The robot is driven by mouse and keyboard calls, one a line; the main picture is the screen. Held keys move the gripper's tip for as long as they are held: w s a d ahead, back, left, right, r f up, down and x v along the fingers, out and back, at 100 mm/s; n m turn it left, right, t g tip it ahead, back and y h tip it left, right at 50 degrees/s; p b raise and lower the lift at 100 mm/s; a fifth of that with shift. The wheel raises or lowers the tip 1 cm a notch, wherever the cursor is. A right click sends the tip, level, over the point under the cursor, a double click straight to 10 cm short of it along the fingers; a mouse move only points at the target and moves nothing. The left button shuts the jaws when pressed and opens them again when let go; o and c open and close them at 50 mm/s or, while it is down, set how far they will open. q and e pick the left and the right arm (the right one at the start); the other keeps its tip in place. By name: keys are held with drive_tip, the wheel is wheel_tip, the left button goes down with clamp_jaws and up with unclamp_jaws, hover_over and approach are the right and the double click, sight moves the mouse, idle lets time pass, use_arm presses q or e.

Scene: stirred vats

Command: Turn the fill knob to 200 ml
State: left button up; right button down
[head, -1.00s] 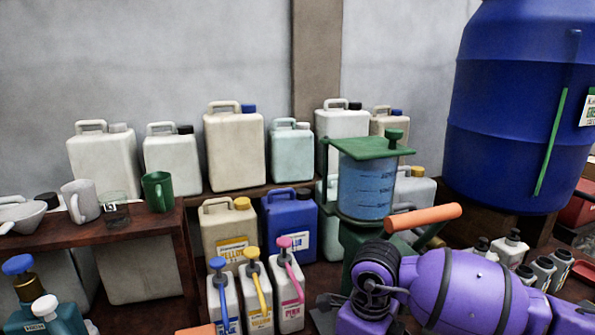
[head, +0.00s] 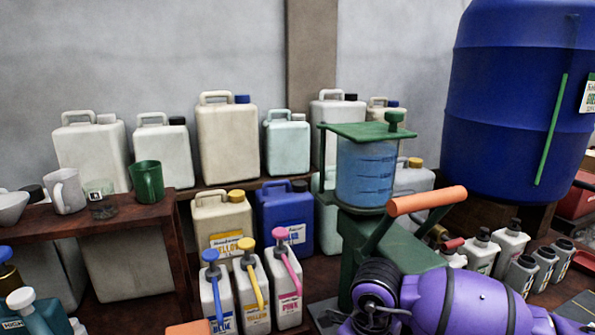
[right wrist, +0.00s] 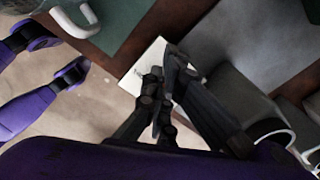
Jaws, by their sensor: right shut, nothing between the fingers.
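A clear measuring cylinder (head: 366,172) holds blue liquid and stands on a green stand (head: 350,250), under a green lid plate (head: 365,132). A green knob (head: 394,118) sits on the lid's right side. I cannot tell whether this is the fill knob, and the scale is too small to read. An orange-handled lever (head: 427,200) rises in front of the stand. My right arm lies below it in the head view, its gripper hidden there. In the right wrist view my right gripper (right wrist: 168,62) is shut and empty, over a small white marked plate (right wrist: 146,66). My left gripper is not in view.
White, yellow and blue canisters (head: 285,222) stand behind. Pump bottles (head: 255,290) stand left of the stand, and small bottles (head: 510,245) to its right. A large blue barrel (head: 515,110) fills the back right. Mugs (head: 147,182) sit on a shelf at left.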

drive_tip(key=shift+s+a+f, duration=0.1)
drive_tip(key=shift+s+f, duration=0.1)
drive_tip(key=shift+f, duration=0.1)
drive_tip(key=shift+s+f, duration=0.15)
drive_tip(key=shift+f, duration=0.1)
idle(0.4)
drive_tip(key=shift+w+d, duration=0.3)
drive_tip(key=shift+w, duration=0.1)
drive_tip(key=shift+w+d, duration=0.45)
drive_tip(key=shift+w+d+r, duration=0.1)
